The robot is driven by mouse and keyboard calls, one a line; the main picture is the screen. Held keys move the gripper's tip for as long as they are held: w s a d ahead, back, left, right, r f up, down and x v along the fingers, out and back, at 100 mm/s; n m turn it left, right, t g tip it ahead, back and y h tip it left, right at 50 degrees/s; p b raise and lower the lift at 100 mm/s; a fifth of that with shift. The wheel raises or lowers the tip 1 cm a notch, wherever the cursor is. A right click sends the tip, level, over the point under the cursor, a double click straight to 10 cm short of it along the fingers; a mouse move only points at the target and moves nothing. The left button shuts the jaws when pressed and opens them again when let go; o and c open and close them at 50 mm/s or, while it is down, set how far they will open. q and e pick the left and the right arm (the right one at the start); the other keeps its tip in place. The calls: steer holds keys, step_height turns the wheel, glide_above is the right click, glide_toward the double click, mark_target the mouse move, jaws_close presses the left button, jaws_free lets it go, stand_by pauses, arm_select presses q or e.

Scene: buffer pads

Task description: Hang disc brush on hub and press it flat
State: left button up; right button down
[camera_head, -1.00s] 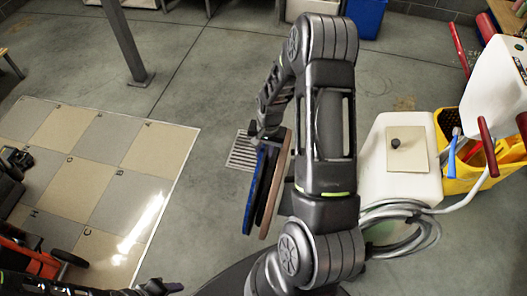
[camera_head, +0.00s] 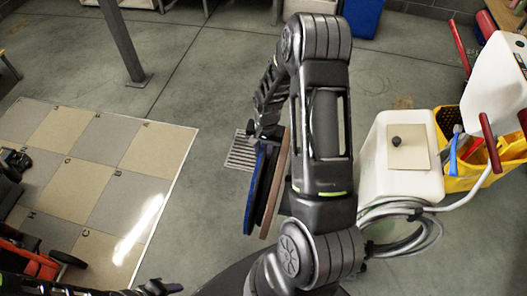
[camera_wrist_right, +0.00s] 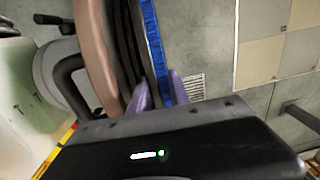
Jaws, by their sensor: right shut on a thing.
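The disc brush (camera_head: 255,190), with a blue rim, stands on edge left of my right arm in the head view. In the right wrist view its blue edge (camera_wrist_right: 154,50) runs down between the purple fingers. My right gripper (camera_head: 262,135) is shut on its upper rim; the fingertips also show in the right wrist view (camera_wrist_right: 162,88). Dark discs and a brown disc (camera_head: 277,185) stand close beside it, nearly parallel; the brown disc also shows in the wrist view (camera_wrist_right: 96,50). The hub is hidden between the discs. My left gripper (camera_head: 165,288) is at the bottom left edge, its jaws unclear.
A white tank (camera_head: 375,165) with a coiled grey hose (camera_head: 405,235) stands right of my arm. A yellow bucket (camera_head: 500,165) is beyond it. A tiled mat (camera_head: 95,180) lies at left, with an orange machine (camera_head: 35,262) on its edge. A floor grate (camera_head: 240,152) lies behind the discs.

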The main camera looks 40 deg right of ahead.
steer(key=shift+a+f, duration=0.1)
steer(key=c, duration=1.1)
jaws_free()
steer(key=shift+c, duration=0.2)
steer(key=shift+s+d+r+b, duration=0.15)
steer(key=shift+r+b, duration=0.1)
steer(key=shift+r, duration=1.7)
steer(key=shift+s+d+r+b, duration=0.1)
steer(key=shift+d+r+b, duration=0.1)
steer(key=shift+r, duration=1.75)
steer(key=shift+w, duration=0.1)
